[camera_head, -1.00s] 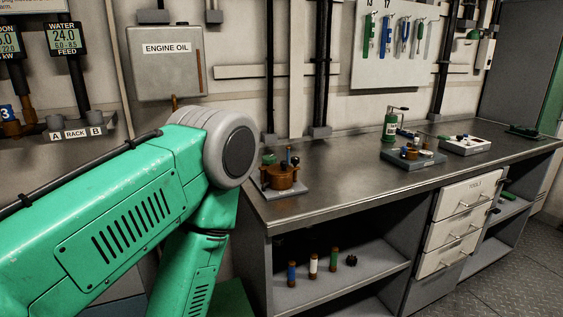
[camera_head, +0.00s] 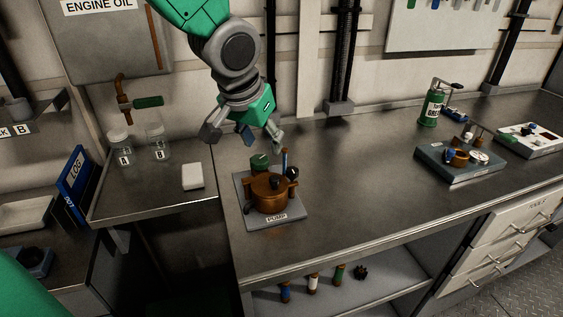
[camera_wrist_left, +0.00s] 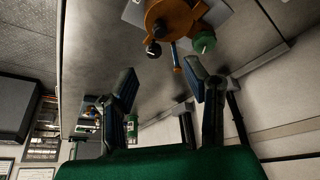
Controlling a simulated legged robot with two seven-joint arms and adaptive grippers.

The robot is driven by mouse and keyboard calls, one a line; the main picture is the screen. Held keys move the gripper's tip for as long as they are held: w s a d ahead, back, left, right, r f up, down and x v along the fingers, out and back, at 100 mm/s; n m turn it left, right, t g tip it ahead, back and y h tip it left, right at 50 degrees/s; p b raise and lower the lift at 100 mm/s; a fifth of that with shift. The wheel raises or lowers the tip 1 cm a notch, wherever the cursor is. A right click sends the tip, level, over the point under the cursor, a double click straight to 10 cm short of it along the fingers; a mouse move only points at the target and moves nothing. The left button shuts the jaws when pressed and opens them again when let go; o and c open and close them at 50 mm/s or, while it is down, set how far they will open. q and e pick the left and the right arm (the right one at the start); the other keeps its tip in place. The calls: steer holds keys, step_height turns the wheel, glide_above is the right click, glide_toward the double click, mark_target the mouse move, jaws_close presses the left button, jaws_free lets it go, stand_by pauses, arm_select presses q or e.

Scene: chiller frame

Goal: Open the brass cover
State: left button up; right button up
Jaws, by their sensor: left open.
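The brass cover (camera_head: 268,184) sits on top of the brass pump body (camera_head: 272,203), which stands on a grey plate labelled PUMP (camera_head: 252,222) on the workbench. A green knob (camera_head: 260,160) and a thin upright handle with a blue top (camera_head: 285,160) stand behind it. In the left wrist view the brass pump (camera_wrist_left: 172,18) shows at the top. My left gripper (camera_head: 243,140) is open and empty, above and behind the pump, apart from it. Its spread fingers show in the left wrist view (camera_wrist_left: 165,90). My right gripper is not in view.
Jars A and B (camera_head: 157,142) stand on the lower left surface.

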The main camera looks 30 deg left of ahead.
mark_target(273, 178)
arm_select(q)
steer(key=x, duration=0.8)
steer(key=b+x, duration=0.1)
steer(key=x, duration=0.3)
steer(key=shift+s+a+f, duration=0.2)
steer(key=shift+a+f, duration=0.05)
steer(key=shift+a, duration=0.1)
steer(key=shift+w+d+f, duration=0.15)
steer(key=shift+w+f, duration=0.05)
steer(key=shift+f, duration=0.3)
steer(key=shift+w+d, duration=0.1)
steer(key=shift+d, duration=0.25)
jaws_close()
steer(key=shift+a, duration=0.3)
